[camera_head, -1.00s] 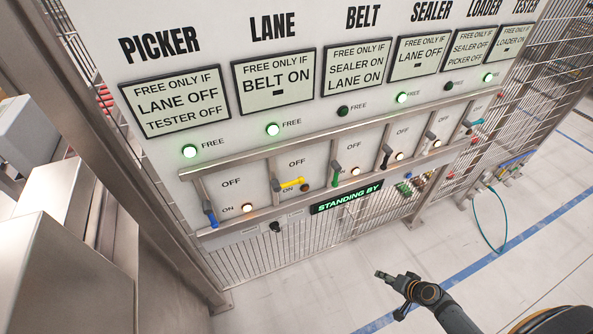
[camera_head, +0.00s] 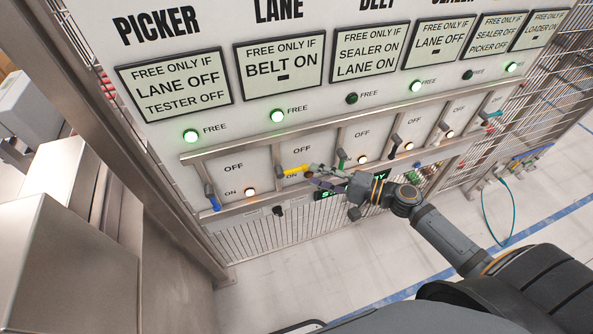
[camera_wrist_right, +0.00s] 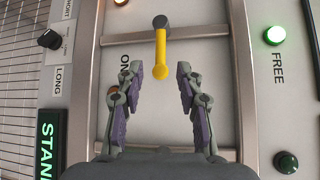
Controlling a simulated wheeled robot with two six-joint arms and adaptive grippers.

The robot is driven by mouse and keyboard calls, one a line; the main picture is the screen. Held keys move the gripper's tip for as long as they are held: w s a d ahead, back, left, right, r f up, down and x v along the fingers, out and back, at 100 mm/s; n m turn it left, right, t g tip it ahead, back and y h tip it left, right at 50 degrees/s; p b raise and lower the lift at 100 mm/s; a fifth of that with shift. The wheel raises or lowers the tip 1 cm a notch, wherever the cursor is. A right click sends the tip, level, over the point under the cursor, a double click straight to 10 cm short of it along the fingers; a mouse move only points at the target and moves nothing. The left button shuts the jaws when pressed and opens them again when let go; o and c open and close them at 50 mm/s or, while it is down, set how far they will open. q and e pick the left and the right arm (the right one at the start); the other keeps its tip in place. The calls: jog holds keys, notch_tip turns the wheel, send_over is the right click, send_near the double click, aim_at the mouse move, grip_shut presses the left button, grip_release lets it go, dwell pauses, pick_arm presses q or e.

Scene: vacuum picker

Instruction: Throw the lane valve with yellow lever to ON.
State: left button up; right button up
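The lane valve's yellow lever (camera_head: 294,171) sticks out roughly sideways from its grey pivot under the LANE sign, between the OFF and ON marks. In the right wrist view the yellow lever (camera_wrist_right: 160,55) lies ahead, its tip centred just beyond the fingertips. My right gripper (camera_head: 316,172) is at the lever's tip side in the head view. In the right wrist view the gripper (camera_wrist_right: 160,72) is open, with a purple-padded finger on each side and nothing gripped. My left gripper is out of view.
The blue picker lever (camera_head: 212,198) points down at left. The green lever (camera_head: 341,158) stands close to my right gripper. A metal rail (camera_head: 240,148) runs above the levers. The LANE green FREE lamp (camera_head: 278,116) is lit; the BELT lamp (camera_head: 352,98) is dark.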

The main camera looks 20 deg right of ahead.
aim_at(296, 168)
jog(key=x, duration=0.2)
jog(key=p+x, duration=0.2)
jog(key=x, duration=0.1)
jog(key=shift+w+a+r, duration=0.2)
jog(key=shift+w+r, duration=0.05)
jog(key=shift+w+a+f, duration=0.3)
jog(key=shift+w+a, duration=0.15)
jog(key=shift+a, duration=0.05)
jog(key=shift+c, duration=0.9)
jog(key=shift+s, duration=0.1)
grip_shut()
